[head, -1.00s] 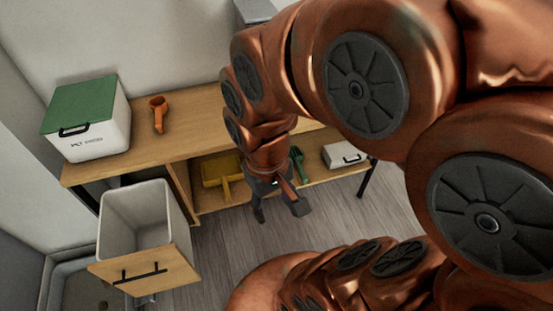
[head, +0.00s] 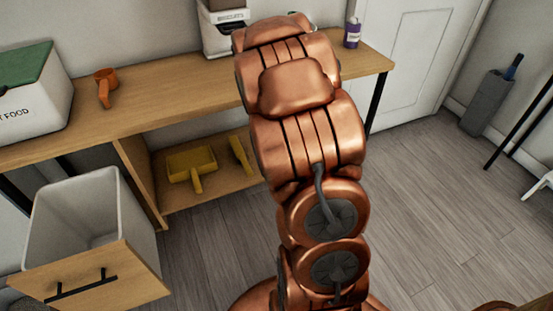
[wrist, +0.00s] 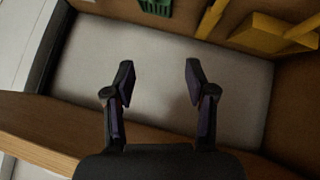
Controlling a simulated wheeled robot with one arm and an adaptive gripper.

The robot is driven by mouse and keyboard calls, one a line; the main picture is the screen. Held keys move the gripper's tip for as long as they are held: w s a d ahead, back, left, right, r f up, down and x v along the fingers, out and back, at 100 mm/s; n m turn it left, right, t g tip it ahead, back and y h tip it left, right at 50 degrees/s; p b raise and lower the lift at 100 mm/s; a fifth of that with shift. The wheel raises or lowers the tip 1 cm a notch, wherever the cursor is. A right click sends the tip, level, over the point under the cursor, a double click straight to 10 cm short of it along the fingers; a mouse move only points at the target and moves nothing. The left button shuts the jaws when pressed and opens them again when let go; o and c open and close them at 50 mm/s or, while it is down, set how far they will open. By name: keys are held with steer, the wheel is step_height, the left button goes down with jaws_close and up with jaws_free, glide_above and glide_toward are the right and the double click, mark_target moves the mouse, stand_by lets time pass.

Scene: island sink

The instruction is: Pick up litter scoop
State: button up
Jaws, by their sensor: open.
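A green slotted tool (wrist: 156,7), probably the litter scoop, shows only in part at the top edge of the wrist view, on the lower shelf. My gripper (wrist: 158,80) is open and empty in the wrist view, apart from the green tool, which lies beyond the fingertips. Between the fingers there is only a pale flat panel. In the head view my arm covers the green tool and my gripper. An orange scoop (head: 106,86) lies on the bench top.
A yellow dustpan (head: 190,165) and yellow brush (head: 241,155) lie on the lower shelf; yellow also shows in the wrist view. The wooden bench top (head: 160,103) overhangs it. An open bin drawer (head: 85,285) stands at left. The floor (head: 440,200) at right is clear.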

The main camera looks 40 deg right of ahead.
steer(key=w+d+f+t+b, duration=0.1)
steer(key=d+f+t+b, duration=0.2)
steer(key=f, duration=0.4)
steer(key=d+f+t+b, duration=0.1)
steer(key=d+f+b, duration=0.2)
steer(key=f+b, duration=0.35)
steer(key=w+d+f+t+b, duration=0.1)
steer(key=d+f+b, duration=0.2)
steer(key=f, duration=0.6)
steer(key=shift+h, duration=0.3)
steer(key=shift+r+b+x, duration=0.15)
steer(key=shift+b+x, duration=0.75)
steer(key=shift+x, duration=0.9)
steer(key=shift+r+b+x, duration=0.15)
steer(key=shift+b+x, duration=0.7)
steer(key=shift+x, duration=0.9)
steer(key=shift+d, duration=0.15)
steer(key=shift+t, duration=0.3)
jaws_close()
